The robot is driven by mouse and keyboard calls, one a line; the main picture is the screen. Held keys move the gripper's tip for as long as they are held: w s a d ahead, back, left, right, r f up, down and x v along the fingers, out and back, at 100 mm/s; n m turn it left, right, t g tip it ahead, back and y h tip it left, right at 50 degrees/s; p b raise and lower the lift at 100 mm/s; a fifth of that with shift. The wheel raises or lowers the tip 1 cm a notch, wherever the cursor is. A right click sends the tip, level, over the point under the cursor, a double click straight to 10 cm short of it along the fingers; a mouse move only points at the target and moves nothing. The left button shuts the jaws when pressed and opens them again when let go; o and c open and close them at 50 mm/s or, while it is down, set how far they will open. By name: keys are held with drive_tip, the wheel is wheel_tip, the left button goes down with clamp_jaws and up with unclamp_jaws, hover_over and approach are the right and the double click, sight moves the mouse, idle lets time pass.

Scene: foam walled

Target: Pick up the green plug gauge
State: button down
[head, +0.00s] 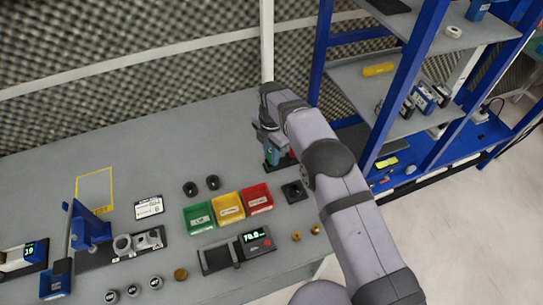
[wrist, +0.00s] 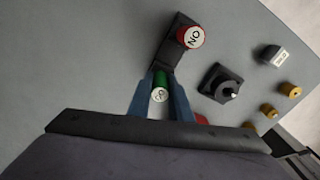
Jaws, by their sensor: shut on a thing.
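The green plug gauge (wrist: 160,82) has a white end face with black lettering. In the wrist view it sits between the two blue fingers of my gripper (wrist: 161,88), which are shut on it. It stands at the near end of a dark stand (wrist: 166,52); I cannot tell whether it still touches the stand. A red gauge marked NO (wrist: 193,37) is at the stand's other end.
Close by are a dark square block with a pin (wrist: 220,84), a white-labelled block (wrist: 272,55) and several brass pieces (wrist: 290,90). Green (head: 199,217), yellow (head: 228,207) and red (head: 256,198) bins stand nearby. A blue shelf post (head: 321,50) rises close to my arm.

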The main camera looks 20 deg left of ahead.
drive_tip(key=shift+r, duration=0.1)
wheel_tip(320, 180, up, 10)
drive_tip(key=b, duration=0.3)
wheel_tip(320, 180, up, 9)
drive_tip(key=p, duration=1.1)
idle(1.0)
drive_tip(key=shift+w, duration=0.1)
drive_tip(key=shift+w+d+r+b, duration=0.1)
drive_tip(key=shift+w+r+b, duration=0.1)
drive_tip(key=shift+w+r, duration=0.25)
drive_tip(key=shift+w+d+r+b, duration=0.15)
drive_tip(key=shift+w+r, duration=0.1)
drive_tip(key=shift+r, duration=0.4)
drive_tip(key=shift+r, duration=0.2)
drive_tip(key=shift+w+d+r, duration=0.15)
drive_tip(key=shift+d+r, duration=0.2)
drive_tip(key=shift+r, duration=0.25)
drive_tip(key=shift+d+r, duration=0.15)
drive_tip(key=shift+d, duration=0.15)
